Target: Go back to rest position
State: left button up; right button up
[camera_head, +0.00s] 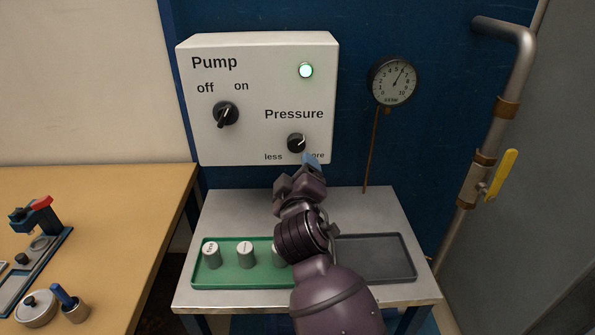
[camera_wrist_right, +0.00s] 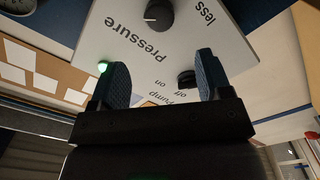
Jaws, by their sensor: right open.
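My right gripper (camera_head: 312,163) is in front of the lower right part of the white pump box (camera_head: 256,65), just below the pressure knob (camera_head: 297,143). In the right wrist view my right gripper (camera_wrist_right: 162,82) is open, with nothing between its two fingers. The pressure knob (camera_wrist_right: 158,14) shows ahead of the fingers, apart from them. The pump knob (camera_head: 225,113) is turned towards "on", and the green lamp (camera_head: 306,70) is lit. My right arm hides part of the "more" label. My left gripper is not in view.
A green tray (camera_head: 235,280) with several grey weights stands on the metal table (camera_head: 350,205), beside an empty dark tray (camera_head: 375,258). A round gauge (camera_head: 394,81) is on the wall. A pipe with a yellow valve handle (camera_head: 501,174) is at right. A wooden table (camera_head: 110,215) is at left.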

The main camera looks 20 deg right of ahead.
jog(key=s+d+f+m+g, duration=0.4)
jog(key=s+d+f+g, duration=0.4)
jog(key=s+f, duration=0.55)
jog(key=s+d+f+m+g+y, duration=0.1)
jog(key=s+f+g+y, duration=0.2)
jog(key=s, duration=0.8)
jog(key=s+d+f+m+g+y, duration=0.1)
jog(key=s+d+f+m+g, duration=0.3)
jog(key=s, duration=0.6)
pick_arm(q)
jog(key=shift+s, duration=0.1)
pick_arm(e)
jog(key=w+a+f+n+t, duration=0.1)
jog(key=w+f+t, duration=0.2)
jog(key=f, duration=0.3)
jog(key=w+a+f+n+t, duration=0.1)
jog(key=w+f+n+t, duration=0.1)
jog(key=f+t, duration=0.3)
jog(key=shift+w+a+f+t+y, duration=0.15)
jog(key=shift+w+f+t+y, duration=0.25)
jog(key=shift+w, duration=0.4)
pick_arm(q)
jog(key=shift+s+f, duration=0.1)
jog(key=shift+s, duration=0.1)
